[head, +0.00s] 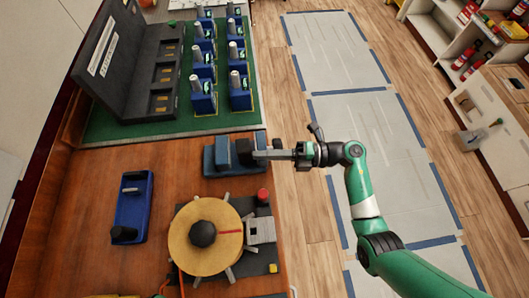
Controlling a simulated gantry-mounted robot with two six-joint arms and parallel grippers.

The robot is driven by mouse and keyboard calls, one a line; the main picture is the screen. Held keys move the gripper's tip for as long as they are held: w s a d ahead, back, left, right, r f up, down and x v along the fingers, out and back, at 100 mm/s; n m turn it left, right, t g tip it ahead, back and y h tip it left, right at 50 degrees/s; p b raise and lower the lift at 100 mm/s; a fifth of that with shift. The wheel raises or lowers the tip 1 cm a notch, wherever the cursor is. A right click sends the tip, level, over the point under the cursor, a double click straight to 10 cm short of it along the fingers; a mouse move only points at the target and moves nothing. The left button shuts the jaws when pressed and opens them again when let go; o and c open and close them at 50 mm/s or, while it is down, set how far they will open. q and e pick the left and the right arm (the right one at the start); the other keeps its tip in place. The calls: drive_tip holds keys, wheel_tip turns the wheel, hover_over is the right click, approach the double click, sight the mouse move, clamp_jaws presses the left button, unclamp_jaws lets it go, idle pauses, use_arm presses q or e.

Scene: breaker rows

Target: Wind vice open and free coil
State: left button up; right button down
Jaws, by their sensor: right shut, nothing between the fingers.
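A blue vice-like block (221,158) with a dark end piece lies on the brown wooden bench. My right gripper (258,155) comes in from the right with its fingers shut and empty, at the dark end piece. I cannot tell whether the fingers touch it. Nearer in, a round tan disc (183,250) with a black knob at its centre sits on a dark base, with grey arms around its rim. I cannot make out for certain which part is the coil. My left gripper is not in view.
A blue fixture (133,212) with a black knob stands left of the disc. A red button (263,196) and a grey block (261,230) are on the disc's right. Several blue breakers (203,97) stand in rows on a green mat (135,129) beside a dark panel (150,60).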

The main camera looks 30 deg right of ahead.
drive_tip(key=shift+w+a+f+b, duration=0.1)
drive_tip(key=shift+w+a+b, duration=0.1)
drive_tip(key=shift+w+b, duration=0.4)
drive_tip(key=shift+w, duration=0.25)
